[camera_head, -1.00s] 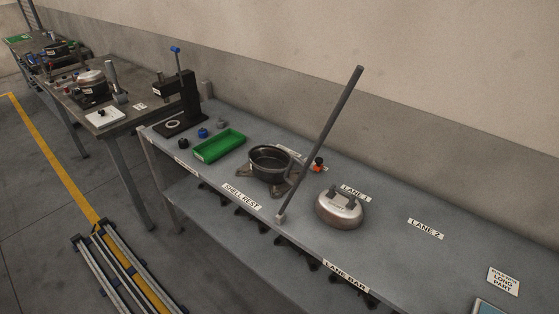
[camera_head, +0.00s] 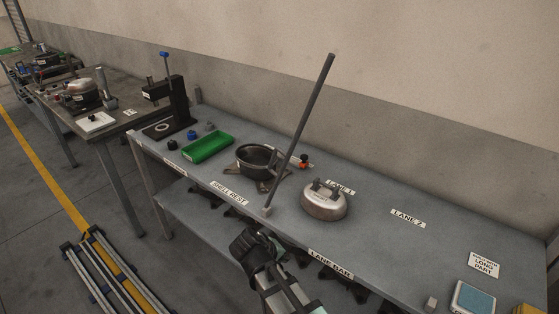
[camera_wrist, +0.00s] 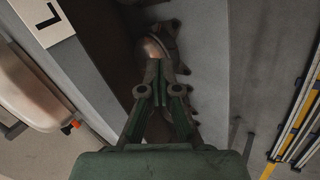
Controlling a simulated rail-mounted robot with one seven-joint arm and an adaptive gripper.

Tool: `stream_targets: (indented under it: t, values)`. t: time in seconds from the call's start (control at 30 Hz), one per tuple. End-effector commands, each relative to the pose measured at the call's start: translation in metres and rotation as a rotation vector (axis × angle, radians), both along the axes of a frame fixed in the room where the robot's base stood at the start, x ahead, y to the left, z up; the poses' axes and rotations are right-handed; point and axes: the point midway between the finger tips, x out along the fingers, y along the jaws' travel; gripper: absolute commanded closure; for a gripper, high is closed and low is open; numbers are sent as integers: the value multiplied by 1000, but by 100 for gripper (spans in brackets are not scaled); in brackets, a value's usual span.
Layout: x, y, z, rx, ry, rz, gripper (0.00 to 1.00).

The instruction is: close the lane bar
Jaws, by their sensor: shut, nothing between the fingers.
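The lane bar (camera_head: 303,125) is a long dark bar. It stands raised and tilted, from a small light block (camera_head: 267,211) at the bench's front edge up to the right. The "LANE BAR" label (camera_head: 330,264) is on the front edge, to the right of that block. My gripper (camera_head: 250,242) is in front of the bench's front edge, below the bar's foot and apart from it. In the wrist view my gripper's fingers (camera_wrist: 158,75) are together and empty, and the bar is not clearly seen there.
A metal shell (camera_head: 325,203) sits right of the bar, by the LANE 1 label (camera_head: 341,188). A black housing (camera_head: 257,160) on a footed base stands behind the bar's foot. A green tray (camera_head: 208,147) is farther left. The bench around LANE 2 (camera_head: 408,218) is clear.

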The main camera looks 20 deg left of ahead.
Motion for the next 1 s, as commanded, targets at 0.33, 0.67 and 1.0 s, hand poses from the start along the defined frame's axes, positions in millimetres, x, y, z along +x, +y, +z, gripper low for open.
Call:
stream_targets:
  t: [0.33, 0.67, 1.0]
  values:
    - [15, 77, 197, -140, -454, 83, 100]
    - [-23, 100, 377, -220, -844, 15, 100]
    - [-23, 94, 410, -235, -914, -10, 100]
